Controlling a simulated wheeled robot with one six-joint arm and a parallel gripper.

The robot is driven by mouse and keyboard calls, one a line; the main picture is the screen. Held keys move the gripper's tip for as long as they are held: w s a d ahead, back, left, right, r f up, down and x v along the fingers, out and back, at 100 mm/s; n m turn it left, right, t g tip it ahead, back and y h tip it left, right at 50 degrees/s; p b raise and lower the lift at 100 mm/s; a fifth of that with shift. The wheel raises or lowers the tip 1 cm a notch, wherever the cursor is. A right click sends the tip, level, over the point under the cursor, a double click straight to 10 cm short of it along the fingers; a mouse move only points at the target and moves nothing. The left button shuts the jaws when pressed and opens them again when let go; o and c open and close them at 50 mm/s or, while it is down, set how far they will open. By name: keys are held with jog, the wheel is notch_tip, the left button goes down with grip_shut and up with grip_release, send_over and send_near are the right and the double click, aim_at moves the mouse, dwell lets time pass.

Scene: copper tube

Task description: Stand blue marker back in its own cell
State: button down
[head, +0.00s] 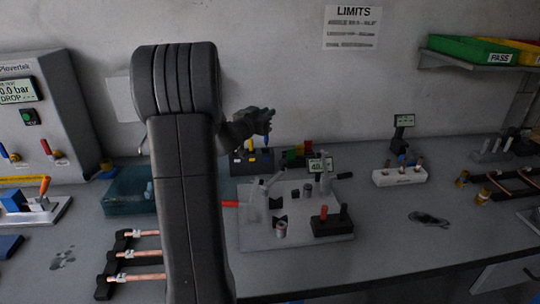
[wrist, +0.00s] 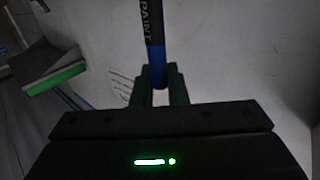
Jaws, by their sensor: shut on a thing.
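My gripper (head: 266,119) is raised above the back of the bench in the head view, beyond my arm. It is shut on the blue marker (wrist: 154,50), which stands between the two fingers (wrist: 158,88) in the wrist view. The marker has a dark sleeve with the letters PAINT and a blue part by the fingers. In the head view a bit of blue shows just under the fingers. A dark block with a yellow item in it (head: 251,161) stands on the bench below my gripper, apart from the marker. Its cells are too small to tell.
Right of the block are green, red and yellow pieces (head: 300,153) and a small display (head: 320,165). A grey fixture plate (head: 290,235) lies in front. A teal bin (head: 128,190) is left of my arm. A white stand (head: 400,177) is farther right.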

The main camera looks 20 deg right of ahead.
aim_at(265, 138)
notch_tip(265, 138, down, 9)
jog(key=shift+a+r+b, duration=0.1)
jog(key=shift+b, duration=0.25)
jog(key=shift+f, duration=0.3)
jog(key=c, duration=1.7)
grip_release()
jog(key=shift+r, duration=0.1)
jog(key=shift+r, duration=0.2)
jog(key=b+v, duration=0.1)
jog(key=v, duration=0.6)
jog(key=shift+s+a, duration=0.2)
